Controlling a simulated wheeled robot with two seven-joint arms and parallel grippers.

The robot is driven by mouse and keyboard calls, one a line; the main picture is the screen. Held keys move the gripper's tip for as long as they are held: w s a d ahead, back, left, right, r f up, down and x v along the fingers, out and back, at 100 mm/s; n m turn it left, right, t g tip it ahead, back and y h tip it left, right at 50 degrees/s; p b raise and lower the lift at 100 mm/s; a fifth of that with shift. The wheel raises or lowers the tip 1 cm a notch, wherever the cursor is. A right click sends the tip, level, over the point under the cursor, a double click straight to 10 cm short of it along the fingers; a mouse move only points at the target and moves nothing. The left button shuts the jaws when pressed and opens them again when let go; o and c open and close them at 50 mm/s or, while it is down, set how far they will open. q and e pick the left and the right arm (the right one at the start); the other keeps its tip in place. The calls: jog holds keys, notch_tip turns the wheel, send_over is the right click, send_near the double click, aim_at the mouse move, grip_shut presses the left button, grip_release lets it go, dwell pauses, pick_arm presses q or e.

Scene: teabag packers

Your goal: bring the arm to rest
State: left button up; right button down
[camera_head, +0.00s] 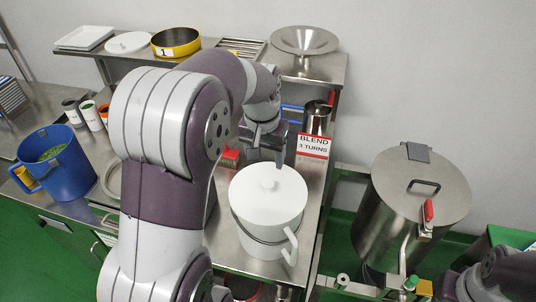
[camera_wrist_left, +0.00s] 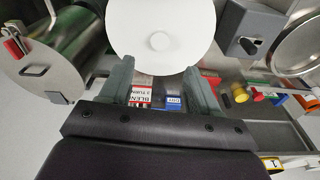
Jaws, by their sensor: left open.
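My left arm reaches in from the front left and bends over the bench. My left gripper (camera_head: 280,152) is at the far side of the white lidded pot (camera_head: 262,240), its fingers pointing down. In the left wrist view the gripper (camera_wrist_left: 160,75) is open, with nothing between its two fingers. The white lid (camera_wrist_left: 160,28) with its round knob lies just beyond the fingertips there. I cannot tell the exact gap between fingertips and lid. Part of my right arm shows at the bottom right; its gripper is out of view.
A "BLEND 3 TURNS" sign (camera_head: 313,146) and a steel cup (camera_head: 317,118) stand close to the gripper. A shelf (camera_head: 325,68) with a steel funnel (camera_head: 304,40) is behind. A blue jug (camera_head: 62,168) is left, a big steel drum (camera_head: 385,225) right.

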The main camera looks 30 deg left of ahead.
pick_arm(q)
jog(key=s+d+f+m+b, duration=0.1)
jog(key=s+d+f+b, duration=0.3)
jog(key=s+f, duration=0.7)
jog(key=d+f, duration=0.1)
jog(key=d, duration=0.1)
jog(key=shift+d+f+b, duration=0.2)
jog(key=shift+d+b, duration=0.2)
jog(key=shift+w+a, duration=0.1)
